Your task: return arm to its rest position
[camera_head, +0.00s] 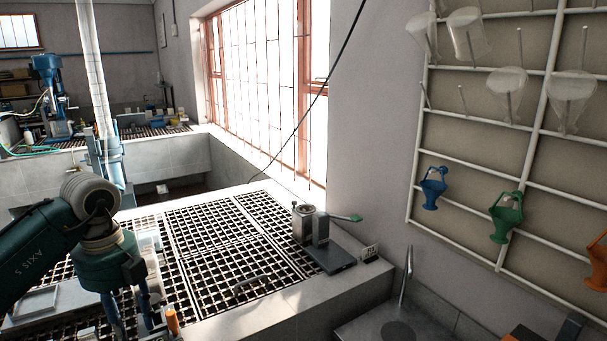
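My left arm (45,245), dark green with a grey joint, comes in from the left and bends down over the near end of the grated bench (225,235). My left gripper (132,326) points downward at the bottom edge. Its blue finger parts show, but the fingertips are cut off by the frame, so I cannot tell whether it is open or holds anything. My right gripper is not in view.
A small metal device with a green-tipped lever (318,238) stands on the bench's right side. An orange-topped item (172,322) is close beside my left gripper. A sink (400,325) is at lower right. A wall rack (412,160) holds blue, green and orange holders and clear vessels.

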